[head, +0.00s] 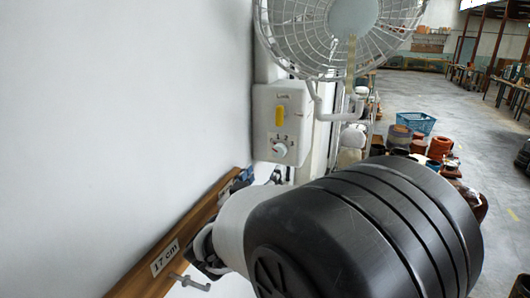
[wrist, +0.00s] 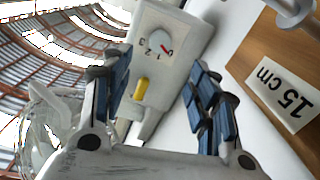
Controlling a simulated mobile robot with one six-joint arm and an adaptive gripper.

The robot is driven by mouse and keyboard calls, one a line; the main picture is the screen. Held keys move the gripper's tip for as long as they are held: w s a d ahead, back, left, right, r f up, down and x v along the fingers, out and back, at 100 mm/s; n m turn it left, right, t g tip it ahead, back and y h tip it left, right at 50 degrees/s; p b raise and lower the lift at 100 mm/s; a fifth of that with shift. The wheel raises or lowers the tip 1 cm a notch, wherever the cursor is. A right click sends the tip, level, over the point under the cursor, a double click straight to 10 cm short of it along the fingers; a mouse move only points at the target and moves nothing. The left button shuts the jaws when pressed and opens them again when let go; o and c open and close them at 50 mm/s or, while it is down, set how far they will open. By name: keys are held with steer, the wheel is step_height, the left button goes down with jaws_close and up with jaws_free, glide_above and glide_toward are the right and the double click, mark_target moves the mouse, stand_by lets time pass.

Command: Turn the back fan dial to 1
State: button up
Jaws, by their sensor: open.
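A white control box (head: 282,122) with a round white dial (head: 279,149) and a yellow switch (head: 280,116) is beside the wall, below a white caged fan (head: 338,35). In the wrist view the dial (wrist: 159,47) has a red pointer mark at its right side, with printed numbers 1, 2 and 3 around its other side. The mark appears away from these numbers. My gripper (wrist: 160,68) is open and empty, its blue-padded fingers on either side of the box in the picture. Whether they touch the box cannot be told. My arm hides most of the gripper in the head view.
A board labelled 15 cm (wrist: 284,95) is at right in the wrist view. A blue basket (head: 416,122) and several drums (head: 440,147) stand behind.

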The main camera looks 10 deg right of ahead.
mark_target(278, 153)
steer(key=p+x, duration=0.1)
steer(key=x, duration=1.3)
steer(key=c, duration=1.1)
